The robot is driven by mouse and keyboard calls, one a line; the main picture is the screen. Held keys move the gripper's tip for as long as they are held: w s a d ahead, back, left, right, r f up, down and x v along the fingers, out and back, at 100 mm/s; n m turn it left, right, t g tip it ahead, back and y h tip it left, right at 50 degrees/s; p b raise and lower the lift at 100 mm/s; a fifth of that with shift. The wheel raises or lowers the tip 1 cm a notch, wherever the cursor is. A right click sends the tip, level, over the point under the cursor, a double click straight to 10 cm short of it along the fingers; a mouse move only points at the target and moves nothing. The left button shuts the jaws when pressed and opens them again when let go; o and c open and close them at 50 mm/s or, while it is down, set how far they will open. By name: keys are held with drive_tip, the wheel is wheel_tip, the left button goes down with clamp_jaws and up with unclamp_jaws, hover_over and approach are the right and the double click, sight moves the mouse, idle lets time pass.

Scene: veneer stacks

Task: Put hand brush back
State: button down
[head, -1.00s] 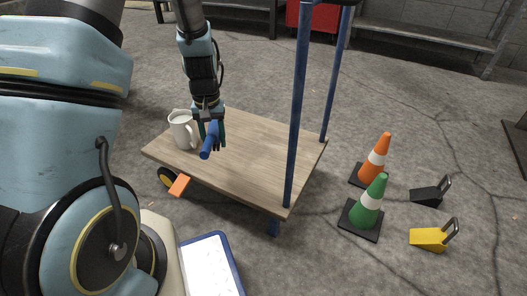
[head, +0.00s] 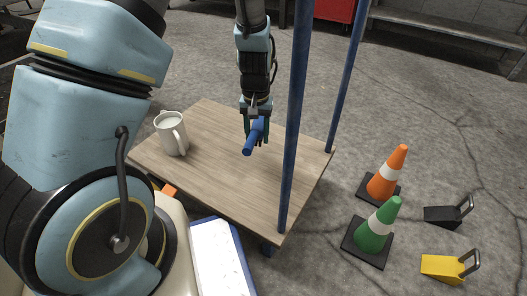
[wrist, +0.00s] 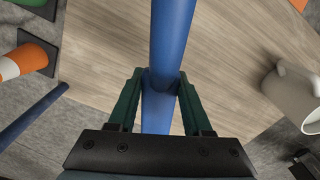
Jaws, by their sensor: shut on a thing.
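My gripper (head: 256,128) is shut on a blue, round, rod-like handle (head: 249,146), which I take to be the hand brush; no bristles show. In the wrist view the green fingers (wrist: 160,92) press on the blue handle (wrist: 172,35) from both sides, and it runs up out of the picture. In the head view its near end points down and a little left. It is over the wooden deck of a cart (head: 215,182), apparently clear of the boards. The gripper is to the right of a white mug and left of the cart's blue posts.
The white mug (head: 172,134) stands on the cart's left part. The near blue post (head: 292,120) rises close to my gripper's right. An orange cone (head: 386,175), a green cone (head: 375,228), a black block (head: 447,216) and a yellow block (head: 448,268) stand on the floor at right.

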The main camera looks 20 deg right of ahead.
sight(259, 166)
drive_tip(key=shift+w+d+f, duration=0.1)
drive_tip(key=shift+d+f, duration=0.05)
wheel_tip(259, 166, down, 10)
drive_tip(key=b, duration=0.5)
drive_tip(key=shift+c, duration=1.6)
unclamp_jaws()
